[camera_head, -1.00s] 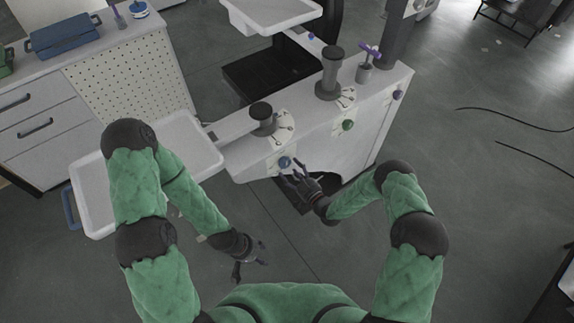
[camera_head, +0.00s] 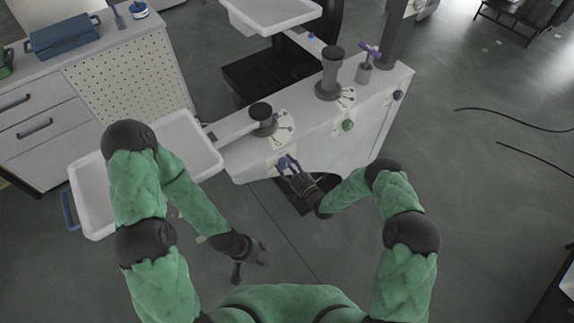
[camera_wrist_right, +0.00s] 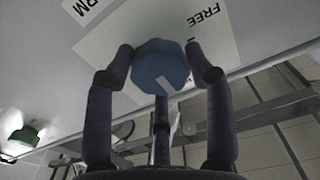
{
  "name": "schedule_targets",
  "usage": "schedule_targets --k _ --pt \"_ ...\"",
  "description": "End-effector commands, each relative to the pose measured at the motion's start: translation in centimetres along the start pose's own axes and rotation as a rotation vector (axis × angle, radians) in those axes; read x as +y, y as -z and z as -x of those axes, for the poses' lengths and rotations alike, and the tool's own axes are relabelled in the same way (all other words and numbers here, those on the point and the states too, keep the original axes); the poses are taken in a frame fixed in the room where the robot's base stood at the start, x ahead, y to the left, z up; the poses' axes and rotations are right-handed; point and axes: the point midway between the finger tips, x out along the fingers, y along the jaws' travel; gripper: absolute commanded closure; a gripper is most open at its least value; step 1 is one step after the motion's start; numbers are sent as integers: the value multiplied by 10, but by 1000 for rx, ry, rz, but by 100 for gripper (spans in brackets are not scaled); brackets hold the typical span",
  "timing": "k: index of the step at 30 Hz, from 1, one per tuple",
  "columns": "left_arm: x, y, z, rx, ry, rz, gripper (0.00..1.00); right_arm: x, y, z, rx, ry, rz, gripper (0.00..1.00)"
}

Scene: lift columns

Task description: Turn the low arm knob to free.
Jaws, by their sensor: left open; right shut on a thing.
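The blue knob (camera_wrist_right: 160,66) sits on the white panel of the lift column cabinet (camera_head: 245,172). In the right wrist view a label behind it reads "FREE" and part of "ARM". A pale mark on the knob points down and to the right. My right gripper (camera_wrist_right: 162,75) is shut on the knob, with fingers on its left and right sides and one below. In the head view the right gripper (camera_head: 290,165) covers much of the knob. My left gripper (camera_head: 252,264) is open and empty, low above the floor, apart from the cabinet.
A green knob (camera_head: 348,125) and a purple knob (camera_head: 397,95) sit further right on the same panel. A low arm carries a white tray (camera_head: 92,218) at left. A drawer cabinet (camera_head: 60,140) stands at far left. The floor at right is mostly clear, with black cables.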

Motion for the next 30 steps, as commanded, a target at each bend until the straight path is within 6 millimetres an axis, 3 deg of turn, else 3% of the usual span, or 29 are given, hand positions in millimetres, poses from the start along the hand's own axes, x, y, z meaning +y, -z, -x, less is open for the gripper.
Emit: schedule_targets --k 11,30 --pt "-4 0 -11 0 0 0 51 -1 4 -2 14 5 113 79" --pt "-22 2 -60 0 0 0 51 -5 4 -4 23 3 689 79"
